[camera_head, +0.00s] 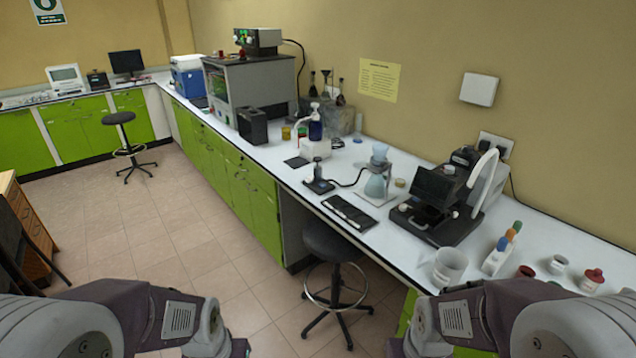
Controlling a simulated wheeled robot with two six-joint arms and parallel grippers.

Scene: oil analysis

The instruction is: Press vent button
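No vent button can be made out for certain at this size. A small device with a dark base and an upright knob (318,180) stands on the long bench, with a dark hose or cable running from it to a flask under a pale blue funnel (377,183). A black instrument with a tilted screen (436,190) stands farther right. A grey cabinet-like machine (250,80) carries a unit with lit indicators (258,40) at the far end. My two arms show at the bottom left and right, away from these; their gripper fingers are out of the picture.
The white bench (275,151) runs along the wall above green cupboards. A white beaker (449,268), pipettes in a stand (497,256) and small red-lidded jars stand at its near right. A stool (333,242) is at the bench's front. Tiled floor is clear at left centre.

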